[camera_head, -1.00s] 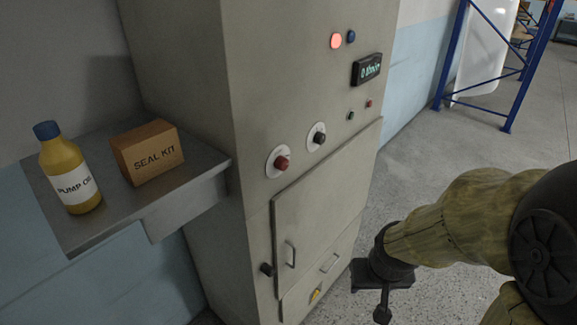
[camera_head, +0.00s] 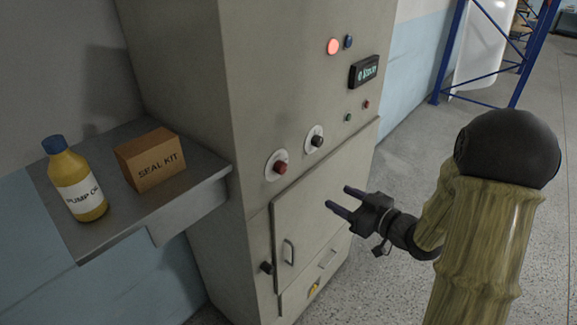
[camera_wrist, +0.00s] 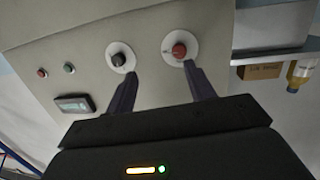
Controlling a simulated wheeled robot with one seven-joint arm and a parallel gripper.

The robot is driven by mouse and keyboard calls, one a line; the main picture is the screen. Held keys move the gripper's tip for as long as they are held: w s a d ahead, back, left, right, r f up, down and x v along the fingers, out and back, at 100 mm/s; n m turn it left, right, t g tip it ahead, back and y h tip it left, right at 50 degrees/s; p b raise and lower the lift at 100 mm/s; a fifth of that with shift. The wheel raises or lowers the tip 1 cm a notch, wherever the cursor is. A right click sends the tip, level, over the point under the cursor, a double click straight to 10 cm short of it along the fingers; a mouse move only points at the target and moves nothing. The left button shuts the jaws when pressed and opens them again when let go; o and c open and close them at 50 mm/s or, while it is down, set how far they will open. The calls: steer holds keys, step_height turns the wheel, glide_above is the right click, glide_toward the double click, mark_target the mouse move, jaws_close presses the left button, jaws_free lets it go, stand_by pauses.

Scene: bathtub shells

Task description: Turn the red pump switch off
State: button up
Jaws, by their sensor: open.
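The red pump switch (camera_head: 280,167) is a red knob on a round white plate on the grey cabinet (camera_head: 250,100). It also shows in the wrist view (camera_wrist: 179,50), upside down, above the right finger. A black knob (camera_head: 317,141) on a like plate sits to its right in the head view, and above the left finger in the wrist view (camera_wrist: 118,59). My gripper (camera_head: 340,202) is open and empty, its fingers pointing at the cabinet front, to the right of and below the red switch. It appears apart from both knobs.
A steel shelf (camera_head: 110,236) at the left holds a yellow pump oil bottle (camera_head: 76,182) and a seal kit box (camera_head: 150,160). The cabinet has a lit red lamp (camera_head: 333,46), a display (camera_head: 364,71) and a lower door with a handle (camera_head: 288,252). Clear floor lies right.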

mark_target(284, 168)
steer(key=s+r+y, duration=0.1)
steer(key=n+y, duration=0.1)
steer(key=shift+s+a+r+g+y, duration=0.25)
steer(key=shift+s+r+g+y, duration=0.05)
steer(key=shift+s+r, duration=0.1)
steer(key=shift+w, duration=0.1)
steer(key=p+x, duration=0.6)
steer(key=x, duration=1.1)
steer(key=shift+w+a, duration=0.15)
steer(key=shift+a, duration=0.05)
steer(key=shift+c, duration=0.4)
steer(key=c, duration=0.9)
